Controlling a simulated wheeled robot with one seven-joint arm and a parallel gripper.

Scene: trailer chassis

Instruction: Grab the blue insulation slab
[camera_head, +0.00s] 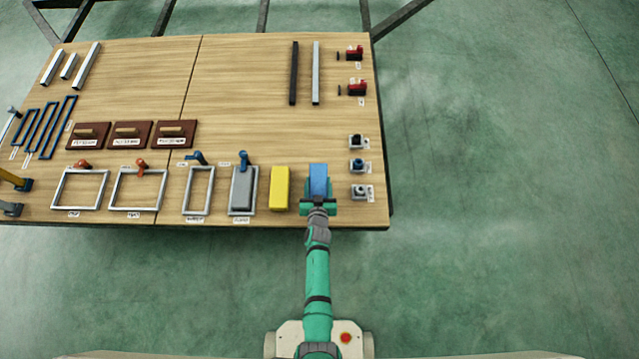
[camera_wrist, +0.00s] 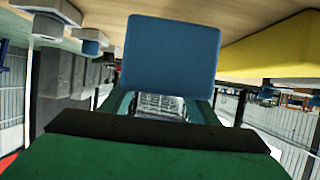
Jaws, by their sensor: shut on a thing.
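The blue insulation slab (camera_head: 319,178) is at the front right of the wooden table, just right of the yellow slab (camera_head: 280,188). My gripper (camera_head: 318,199) reaches it from the front edge and is shut on its near end. In the wrist view the blue slab (camera_wrist: 172,55) fills the upper middle, between the green fingers of my gripper (camera_wrist: 170,105). The yellow slab (camera_wrist: 275,50) shows beside it at the right. The wrist view does not clearly show whether the blue slab touches the tabletop.
The wooden table (camera_head: 240,120) carries several metal frames, one holding a grey slab (camera_head: 242,188) left of the yellow one. Small grey and blue fixtures (camera_head: 357,165) stand close on the right. The table's middle is mostly clear. Open green floor (camera_head: 500,180) lies to the right.

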